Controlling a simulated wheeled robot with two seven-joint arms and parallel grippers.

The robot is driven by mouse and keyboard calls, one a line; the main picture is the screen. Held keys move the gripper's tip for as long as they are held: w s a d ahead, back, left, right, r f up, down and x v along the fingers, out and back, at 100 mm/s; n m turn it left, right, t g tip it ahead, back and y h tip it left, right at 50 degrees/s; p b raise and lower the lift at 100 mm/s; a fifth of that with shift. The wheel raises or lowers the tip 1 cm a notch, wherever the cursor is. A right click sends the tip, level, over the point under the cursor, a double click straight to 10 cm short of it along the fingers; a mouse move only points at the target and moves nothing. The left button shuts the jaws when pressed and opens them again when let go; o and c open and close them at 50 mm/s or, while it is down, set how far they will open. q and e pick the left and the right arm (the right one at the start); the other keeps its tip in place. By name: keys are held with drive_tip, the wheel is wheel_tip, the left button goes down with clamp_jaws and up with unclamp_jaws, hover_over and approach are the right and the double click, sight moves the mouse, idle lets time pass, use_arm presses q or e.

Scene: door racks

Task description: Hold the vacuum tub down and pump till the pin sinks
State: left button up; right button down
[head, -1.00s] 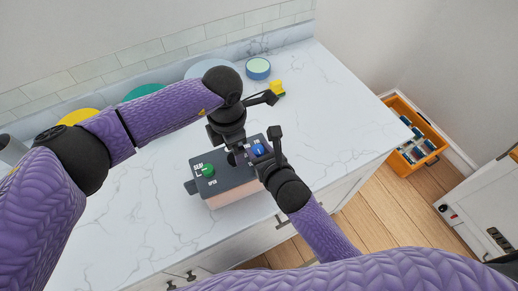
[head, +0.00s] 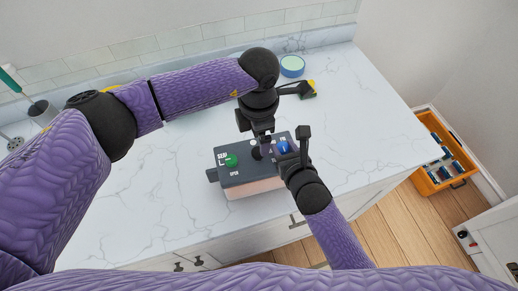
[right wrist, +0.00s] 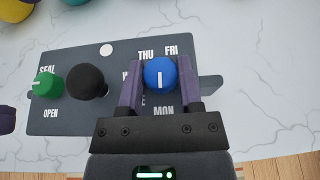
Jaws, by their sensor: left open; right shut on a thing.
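The vacuum tub (head: 262,187) has a dark grey lid and a pale pinkish body and stands near the counter's front edge. Its lid carries a green knob (right wrist: 46,84) beside SEAL and OPEN, a black round knob (right wrist: 85,81), and a blue dial (right wrist: 160,74) among day labels. A small white round spot (right wrist: 106,50) shows on the lid; I cannot tell if it is the pin. My right gripper (right wrist: 160,88) is shut on the blue dial, whose white line points up in the wrist view. My left gripper (head: 263,138) is open over the lid near the black knob.
A grey cup (head: 42,112) stands far left. An orange crate (head: 460,184) is on the floor at right. The marble counter (head: 350,140) is clear right of the tub.

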drive_tip(key=shift+c, duration=0.9)
unclamp_jaws()
drive_tip(key=shift+s, duration=0.1)
drive_tip(key=v, duration=1.1)
drive_tip(key=shift+s+d+r, duration=0.15)
drive_tip(key=shift+s+d, duration=0.05)
drive_tip(key=shift+s, duration=0.15)
